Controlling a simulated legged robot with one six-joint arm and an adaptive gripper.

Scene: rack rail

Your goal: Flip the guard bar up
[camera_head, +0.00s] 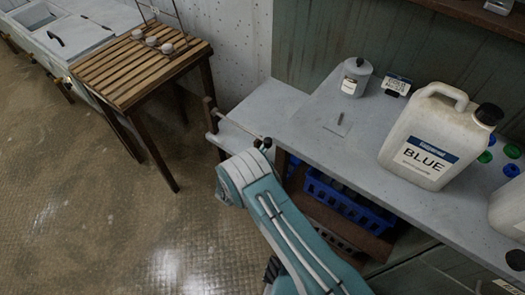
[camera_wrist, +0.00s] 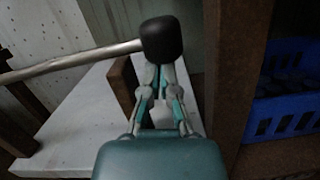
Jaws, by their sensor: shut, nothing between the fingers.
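The guard bar (camera_wrist: 75,60) is a thin metal rod with a black knob (camera_wrist: 162,39) on its right end. In the wrist view it slants slightly, from a brown wooden support at the left to the knob at upper centre. In the head view the bar (camera_head: 237,126) crosses the front of a low pale shelf, left of the counter. My gripper (camera_wrist: 161,70) is shut and empty. Its fingertips are right at the knob's lower edge in the wrist view; whether they touch it I cannot tell. In the head view my arm hides most of the gripper.
A brown post (camera_wrist: 236,80) stands close right of my gripper, with a blue crate (camera_wrist: 287,85) beyond it. The counter (camera_head: 350,155) holds a white BLUE jug (camera_head: 432,140) and a grey canister (camera_head: 355,78). A slatted table (camera_head: 135,65) stands left, with open floor before it.

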